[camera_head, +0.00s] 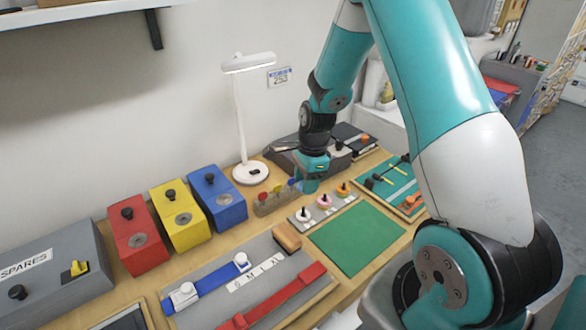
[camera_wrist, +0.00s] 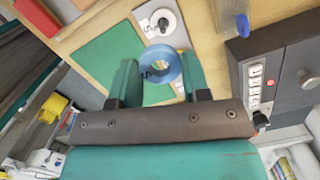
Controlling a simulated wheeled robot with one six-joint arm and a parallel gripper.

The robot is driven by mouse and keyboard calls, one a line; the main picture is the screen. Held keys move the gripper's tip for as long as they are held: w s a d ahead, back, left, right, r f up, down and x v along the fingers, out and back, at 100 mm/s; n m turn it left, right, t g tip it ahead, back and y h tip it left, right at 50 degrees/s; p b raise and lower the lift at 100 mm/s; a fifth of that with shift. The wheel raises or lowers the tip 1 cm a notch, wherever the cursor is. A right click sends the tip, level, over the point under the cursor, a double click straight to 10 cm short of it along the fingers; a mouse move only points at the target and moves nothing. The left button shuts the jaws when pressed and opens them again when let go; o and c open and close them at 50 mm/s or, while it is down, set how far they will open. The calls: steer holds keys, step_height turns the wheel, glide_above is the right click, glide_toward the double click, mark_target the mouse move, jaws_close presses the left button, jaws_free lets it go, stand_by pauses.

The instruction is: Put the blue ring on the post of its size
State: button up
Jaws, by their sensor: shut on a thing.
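The blue ring (camera_wrist: 174,68) is held between the two teal fingers of my gripper (camera_wrist: 160,70) in the wrist view, with its hole facing the camera. In the head view my gripper (camera_head: 312,180) is over the back of the bench, beside the grey post board (camera_head: 331,211), and hides the ring. The board carries posts with a white ring (camera_head: 304,214), a pink ring (camera_head: 324,201) and an orange ring (camera_head: 343,188). The white ring also shows in the wrist view (camera_wrist: 171,24), apart from the blue ring. Any post below the blue ring is unclear.
A wooden rack (camera_head: 268,206) with coloured discs stands just left of my gripper. A white lamp (camera_head: 240,120) and red, yellow and blue boxes (camera_head: 216,198) stand further left. A green mat (camera_head: 357,238) lies clear in front; a tool tray (camera_head: 393,184) is to the right.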

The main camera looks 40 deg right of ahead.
steer(key=shift+w+f, duration=0.2)
steer(key=shift+f, duration=0.05)
step_height(320, 180, down, 4)
steer(key=b, duration=0.3)
steer(key=shift+r+b, duration=0.1)
steer(key=shift+b, duration=0.3)
steer(key=shift+f+b, duration=0.6)
steer(key=shift+f, duration=0.35)
steer(key=shift+f, duration=0.85)
stand_by(1.3)
steer(key=o, duration=1.3)
steer(key=shift+o, duration=0.2)
steer(key=shift+r, duration=0.1)
